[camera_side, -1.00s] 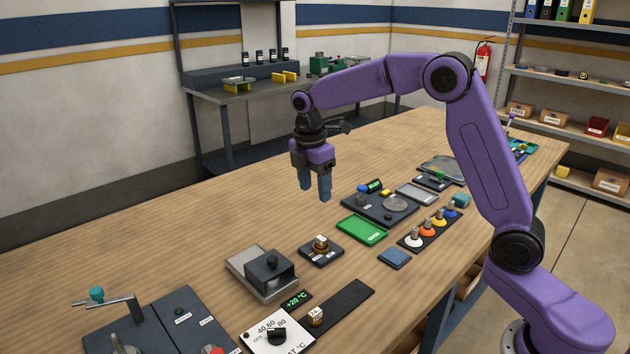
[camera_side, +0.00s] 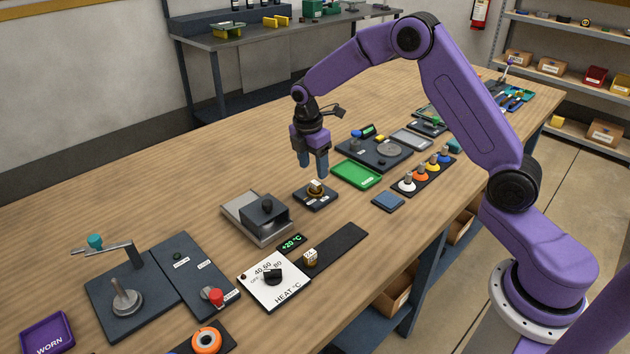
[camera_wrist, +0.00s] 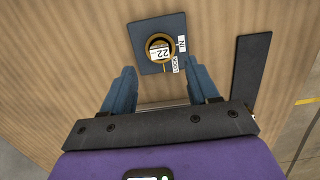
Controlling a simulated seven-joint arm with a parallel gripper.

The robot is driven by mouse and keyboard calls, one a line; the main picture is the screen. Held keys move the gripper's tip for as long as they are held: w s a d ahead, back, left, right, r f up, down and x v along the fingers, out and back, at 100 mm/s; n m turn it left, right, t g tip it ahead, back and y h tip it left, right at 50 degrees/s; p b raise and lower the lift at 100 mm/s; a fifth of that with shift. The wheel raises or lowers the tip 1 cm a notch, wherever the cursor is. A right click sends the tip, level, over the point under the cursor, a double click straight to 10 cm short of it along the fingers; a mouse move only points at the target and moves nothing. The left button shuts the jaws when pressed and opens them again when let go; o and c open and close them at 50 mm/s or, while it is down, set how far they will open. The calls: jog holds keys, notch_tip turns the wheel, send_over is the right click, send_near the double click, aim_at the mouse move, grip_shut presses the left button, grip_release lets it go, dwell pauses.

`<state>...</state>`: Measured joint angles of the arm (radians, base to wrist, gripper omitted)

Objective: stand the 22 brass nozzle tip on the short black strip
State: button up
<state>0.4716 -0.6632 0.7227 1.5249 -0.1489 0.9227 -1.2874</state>
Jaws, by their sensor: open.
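The brass nozzle tip marked 22 (camera_wrist: 159,52) sits upright in a small dark square holder (camera_wrist: 148,28) in the wrist view. In the side view the tip (camera_side: 315,187) stands on the same holder (camera_side: 318,203). My gripper (camera_side: 314,170) is above and just behind the tip, fingers pointing down, open and empty. Its two blue fingers (camera_wrist: 162,88) are spread apart in the wrist view, with the tip beyond them. The short black strip (camera_side: 343,243) lies flat in front of the holder, with another brass tip (camera_side: 310,256) standing near its left end.
A grey block device (camera_side: 259,215) stands left of the holder. The white heat dial panel (camera_side: 273,282) lies beside the strip's left end. The right part of the strip is bare.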

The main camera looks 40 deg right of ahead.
aim_at(315, 183)
jog(key=shift+d+f, duration=0.2)
jog(key=shift+f, duration=1.3)
jog(key=shift+d+f, duration=0.15)
jog(key=shift+f, duration=1.35)
grip_shut()
jog(key=shift+r, duration=0.2)
jog(key=shift+r, duration=1.85)
